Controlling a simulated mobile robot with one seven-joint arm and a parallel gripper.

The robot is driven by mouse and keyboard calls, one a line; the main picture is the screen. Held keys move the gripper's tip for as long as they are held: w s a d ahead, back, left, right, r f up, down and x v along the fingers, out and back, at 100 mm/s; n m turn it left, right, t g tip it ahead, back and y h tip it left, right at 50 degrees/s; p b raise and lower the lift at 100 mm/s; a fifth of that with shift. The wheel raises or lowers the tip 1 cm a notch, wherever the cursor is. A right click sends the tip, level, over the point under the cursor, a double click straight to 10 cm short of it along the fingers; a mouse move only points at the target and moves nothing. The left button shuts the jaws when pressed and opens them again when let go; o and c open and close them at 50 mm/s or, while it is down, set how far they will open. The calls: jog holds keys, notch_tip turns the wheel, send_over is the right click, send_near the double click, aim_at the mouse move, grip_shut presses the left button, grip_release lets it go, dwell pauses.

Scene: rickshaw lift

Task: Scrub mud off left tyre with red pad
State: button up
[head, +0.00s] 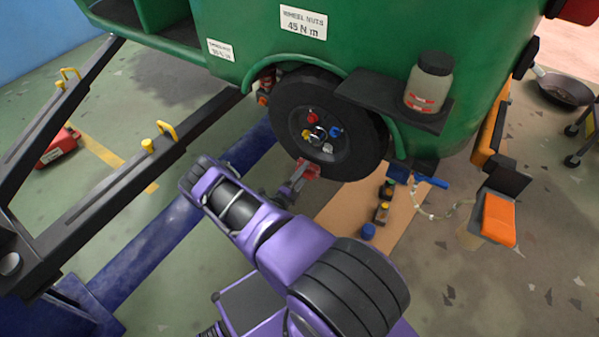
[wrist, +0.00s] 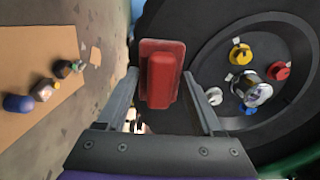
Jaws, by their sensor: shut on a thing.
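The black tyre (head: 288,108) is under the green rickshaw body in the head view, its hub ringed by coloured nuts. It also fills much of the right side of the wrist view (wrist: 213,40). My gripper (head: 303,177) is at the tyre's lower edge. In the wrist view my gripper (wrist: 163,88) is shut on the red pad (wrist: 162,72), which has a raised grip and a flat base. The pad (head: 311,169) lies against or just in front of the tyre; I cannot tell if they touch. I cannot make out mud on the visible rubber.
A black shelf (head: 385,98) with a jar (head: 429,82) juts out right of the tyre. A tan mat (head: 345,208) with small bottles and a blue cap (head: 368,231) lies on the floor below. Blue lift beams (head: 165,230) and dark ramps (head: 110,185) stand at left.

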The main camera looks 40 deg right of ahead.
aim_at(316, 177)
jog(key=shift+s+d+f, duration=0.15)
jog(key=shift+s+d, duration=0.1)
jog(key=shift+s, duration=0.4)
jog(key=shift+s+d+f, duration=0.15)
jog(key=shift+s+d, duration=0.15)
jog(key=shift+s, duration=0.3)
jog(key=shift+s+d+f, duration=0.15)
jog(key=shift+s+d, duration=0.1)
jog(key=shift+s, duration=0.4)
jog(key=v, duration=0.6)
jog(key=shift+w+a, duration=0.1)
jog(key=shift+a, duration=0.1)
